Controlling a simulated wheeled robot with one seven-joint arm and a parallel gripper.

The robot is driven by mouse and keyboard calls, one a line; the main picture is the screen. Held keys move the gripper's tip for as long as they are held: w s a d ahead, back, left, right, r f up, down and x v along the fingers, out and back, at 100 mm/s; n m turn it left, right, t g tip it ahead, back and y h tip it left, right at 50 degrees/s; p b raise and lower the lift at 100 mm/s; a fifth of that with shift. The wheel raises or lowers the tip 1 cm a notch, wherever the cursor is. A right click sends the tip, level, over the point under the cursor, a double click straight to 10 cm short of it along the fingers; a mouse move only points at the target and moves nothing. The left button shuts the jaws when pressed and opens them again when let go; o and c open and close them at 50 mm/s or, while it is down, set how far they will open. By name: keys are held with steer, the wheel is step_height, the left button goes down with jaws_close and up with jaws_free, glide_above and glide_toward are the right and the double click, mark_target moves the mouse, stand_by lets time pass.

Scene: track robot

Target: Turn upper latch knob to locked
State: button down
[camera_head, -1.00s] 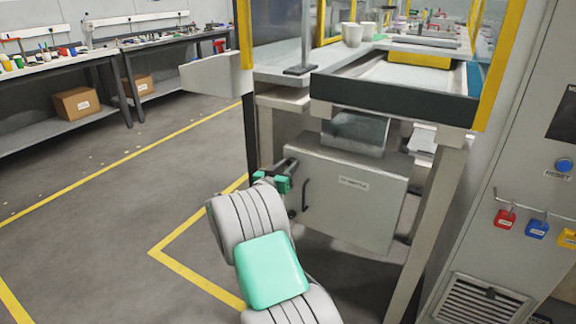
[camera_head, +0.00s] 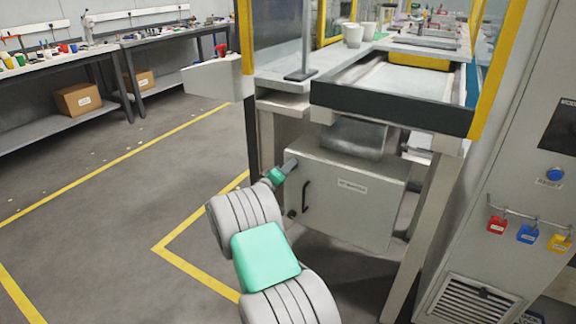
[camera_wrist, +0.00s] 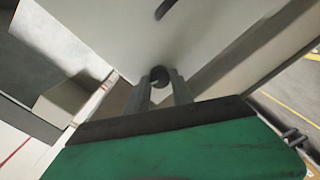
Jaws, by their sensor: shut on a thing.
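The grey cabinet (camera_head: 350,215) under the machine has a door with a dark vertical handle (camera_head: 305,197) near its left edge. The lower latch knob (camera_head: 292,214) is dark and sits below the handle. My gripper (camera_head: 291,163) is at the door's upper left corner and hides the upper latch knob in the head view. In the wrist view, the dark round upper latch knob (camera_wrist: 160,73) sits between the tips of my gripper (camera_wrist: 161,80), which is shut on it. I cannot tell the knob's turned position.
A table leg (camera_head: 428,235) stands right of the cabinet, and a control cabinet with padlocks (camera_head: 497,225) is further right. The machine's tray frame (camera_head: 395,105) overhangs above. The floor (camera_head: 110,215) to the left is clear.

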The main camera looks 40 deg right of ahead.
steer(key=n+p, duration=0.1)
steer(key=n, duration=0.2)
steer(key=shift+p, duration=0.3)
steer(key=shift+n, duration=0.4)
steer(key=c, duration=1.1)
jaws_free()
steer(key=p+v, duration=0.1)
steer(key=v, duration=0.6)
steer(key=shift+a, duration=0.4)
steer(key=shift+s, duration=0.1)
